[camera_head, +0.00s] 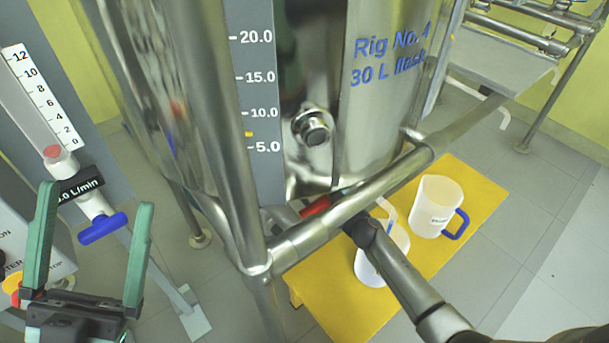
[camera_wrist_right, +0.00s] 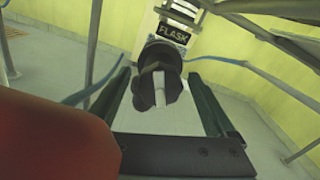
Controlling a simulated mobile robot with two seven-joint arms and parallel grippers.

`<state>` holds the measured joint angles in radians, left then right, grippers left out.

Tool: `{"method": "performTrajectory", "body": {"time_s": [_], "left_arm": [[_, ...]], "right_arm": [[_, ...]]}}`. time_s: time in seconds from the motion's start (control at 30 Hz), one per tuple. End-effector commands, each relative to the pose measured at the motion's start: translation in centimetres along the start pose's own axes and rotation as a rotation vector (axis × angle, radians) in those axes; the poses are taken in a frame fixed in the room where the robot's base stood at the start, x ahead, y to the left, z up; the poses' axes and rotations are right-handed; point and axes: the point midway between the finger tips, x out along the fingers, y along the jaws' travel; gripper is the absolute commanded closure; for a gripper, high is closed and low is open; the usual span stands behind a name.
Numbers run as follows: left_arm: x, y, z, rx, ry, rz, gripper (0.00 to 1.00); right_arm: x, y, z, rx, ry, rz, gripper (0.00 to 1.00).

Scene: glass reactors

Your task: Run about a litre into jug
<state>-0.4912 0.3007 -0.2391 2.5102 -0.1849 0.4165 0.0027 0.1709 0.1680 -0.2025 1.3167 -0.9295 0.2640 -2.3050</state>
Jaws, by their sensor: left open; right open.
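In the head view a white jug (camera_head: 434,212) with a blue handle stands upright on a yellow platform (camera_head: 478,190). A second white vessel (camera_head: 372,268) stands left of it, partly hidden behind a metal tube. A red lever (camera_head: 317,206) shows at the bottom of the steel flask vessel (camera_head: 385,120), partly hidden by the frame. My left gripper (camera_head: 95,205) is open and empty, close to a blue tap handle (camera_head: 103,229). My right gripper (camera_wrist_right: 160,82) is open in the right wrist view, with a black knob (camera_wrist_right: 158,88) between or beyond its fingers; I cannot tell which.
A dark scale strip (camera_head: 257,100) has a yellow marker near 5 to 10. Steel frame tubes (camera_head: 350,212) cross in front of the platform. In the right wrist view a large red shape (camera_wrist_right: 50,140) fills the left foreground, and a FLASK label (camera_wrist_right: 174,33) shows behind the knob.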

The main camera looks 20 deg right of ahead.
Motion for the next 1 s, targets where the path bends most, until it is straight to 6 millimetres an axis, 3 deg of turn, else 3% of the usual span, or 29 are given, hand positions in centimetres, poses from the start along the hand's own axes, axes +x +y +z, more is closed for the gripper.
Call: {"method": "performTrajectory", "body": {"time_s": [0.23, 1.0], "left_arm": [[0.02, 0.02, 0.01, -0.001, -0.001, 0.001, 0.05], [0.01, 0.04, -0.01, 0.0, 0.001, 0.004, 0.05]], "right_arm": [[0.04, 0.01, 0.01, 0.0, 0.0, 0.0, 0.09], [0.0, 0.0, -0.02, 0.0, 0.0, 0.0, 0.94]]}}
